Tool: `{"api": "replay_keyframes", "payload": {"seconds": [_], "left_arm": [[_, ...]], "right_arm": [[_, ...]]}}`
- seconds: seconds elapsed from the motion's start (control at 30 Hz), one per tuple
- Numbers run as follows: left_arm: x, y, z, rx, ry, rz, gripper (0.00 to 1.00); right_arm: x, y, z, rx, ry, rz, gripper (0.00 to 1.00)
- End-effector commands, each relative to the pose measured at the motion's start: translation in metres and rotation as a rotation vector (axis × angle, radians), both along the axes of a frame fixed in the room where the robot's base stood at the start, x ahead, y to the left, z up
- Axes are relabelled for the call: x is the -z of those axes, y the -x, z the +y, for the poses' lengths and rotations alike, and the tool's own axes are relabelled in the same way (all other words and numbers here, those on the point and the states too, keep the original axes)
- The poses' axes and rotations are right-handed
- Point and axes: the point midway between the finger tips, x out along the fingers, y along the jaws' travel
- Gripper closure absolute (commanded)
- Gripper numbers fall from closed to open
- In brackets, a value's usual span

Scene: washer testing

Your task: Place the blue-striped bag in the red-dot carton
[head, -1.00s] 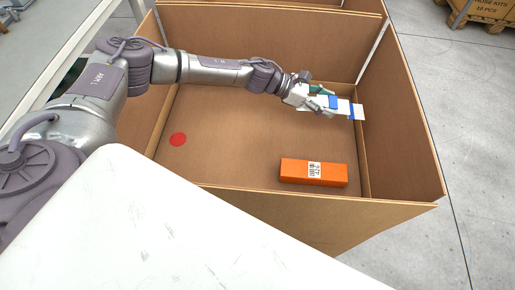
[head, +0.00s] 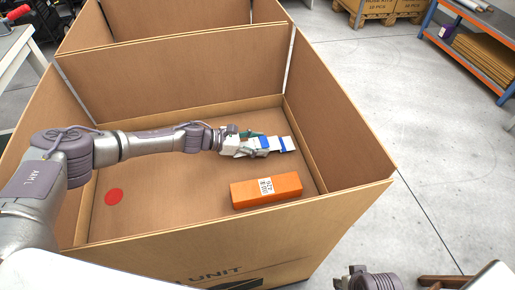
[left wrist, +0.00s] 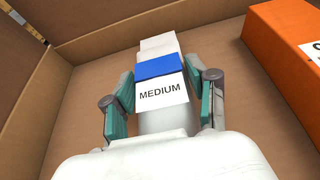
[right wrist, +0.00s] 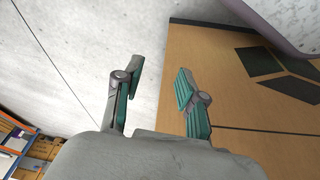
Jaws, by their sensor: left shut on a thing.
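The blue-striped bag (head: 284,143) is white with blue bands and shows a "MEDIUM" label in the left wrist view (left wrist: 155,69). My left gripper (head: 257,144) is shut on it, with one finger on each side in the left wrist view (left wrist: 160,85). The bag is inside the walls of the red-dot carton (head: 222,239), near its right side. I cannot tell whether it touches the floor. The red dot (head: 114,197) is on the carton's floor at the left. My right gripper (right wrist: 160,73) is open and empty outside the carton.
An orange box (head: 266,190) lies on the carton floor, nearer me than the bag. Another open carton compartment (head: 160,20) is behind. A shelf (head: 470,50) and a pallet with boxes (head: 385,10) stand at the back right. Grey floor at the right is clear.

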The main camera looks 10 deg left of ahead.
Motion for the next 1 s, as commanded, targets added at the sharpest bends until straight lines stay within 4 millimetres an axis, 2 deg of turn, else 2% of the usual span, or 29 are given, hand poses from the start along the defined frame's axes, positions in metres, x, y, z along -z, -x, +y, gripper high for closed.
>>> {"api": "replay_keyframes", "payload": {"seconds": [0.03,0.13,0.67,0.7,0.83,1.0], "left_arm": [[0.009,-0.001,0.0,-0.002,0.001,0.001,0.83],[0.015,-0.001,0.0,-0.001,0.002,0.0,0.83],[0.017,0.0,0.0,-0.001,0.002,-0.001,0.83],[0.018,0.0,0.0,-0.001,0.001,-0.001,0.41],[0.018,0.0,0.0,-0.001,0.001,-0.001,0.19],[0.017,0.0,0.0,-0.001,0.001,-0.001,0.17]], "right_arm": [[-0.005,0.0,0.0,0.0,0.0,-0.006,0.6],[-0.015,0.0,-0.001,0.001,0.0,-0.009,0.6],[-0.024,0.001,0.0,0.002,-0.001,-0.014,0.6],[-0.026,0.0,0.0,0.002,-0.001,-0.016,0.6],[-0.026,0.0,-0.001,0.003,-0.002,-0.017,0.6],[-0.025,0.001,-0.001,0.003,-0.001,-0.015,0.6]]}}
